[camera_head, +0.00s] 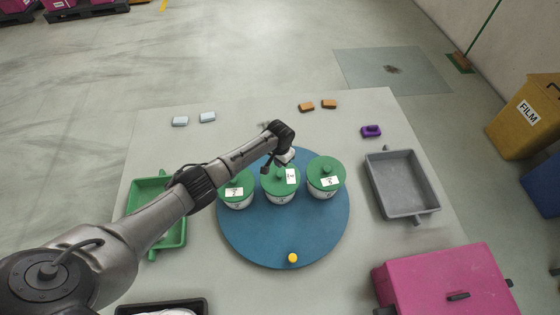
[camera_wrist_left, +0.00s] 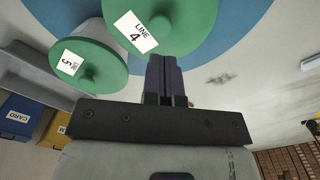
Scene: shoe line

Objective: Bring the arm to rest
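My left arm reaches in from the left in the head view, and its gripper (camera_head: 268,167) is above the back edge of the middle green-lidded pot (camera_head: 282,182). In the left wrist view, the two dark fingers (camera_wrist_left: 167,75) lie side by side with nothing seen between them. The knob (camera_wrist_left: 160,25) of the lid labelled LINE 4 is beyond the fingertips, and no grip on it shows. My right gripper is not in view.
Three green-lidded pots stand on a blue round board (camera_head: 290,228) with a yellow knob (camera_head: 292,257). A green tray (camera_head: 170,235), a grey tray (camera_head: 402,185) and a magenta box (camera_head: 445,280) surround it. Small blocks lie at the table's back, where there is free room.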

